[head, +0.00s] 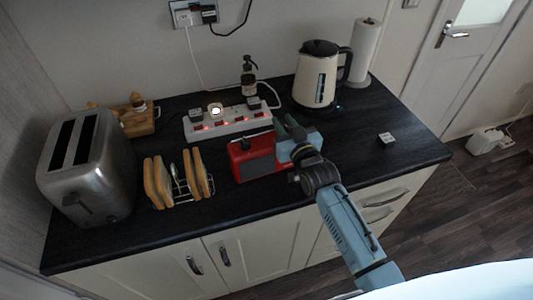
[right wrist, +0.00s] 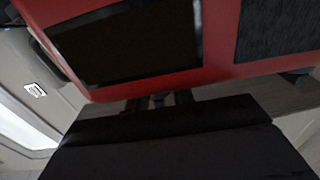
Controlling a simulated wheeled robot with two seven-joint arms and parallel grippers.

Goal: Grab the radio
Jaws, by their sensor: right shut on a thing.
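The radio (head: 254,160) is a small red box with a dark front panel and a dark top part. It is on the black counter, just in front of the white power strip; I cannot tell whether it is raised off the surface. My right gripper (head: 285,137) reaches in from the right and is shut on the radio's right end. The right wrist view is filled by the radio's red face (right wrist: 219,45) with dark panels, close to the camera. My left gripper is not in view.
A toast rack (head: 182,188) with bread slices stands left of the radio, and a steel toaster (head: 90,165) further left. Behind are a power strip (head: 232,121), a soap bottle (head: 249,77) and a kettle (head: 317,80). The counter's right part is mostly clear, with a small white cube (head: 387,139).

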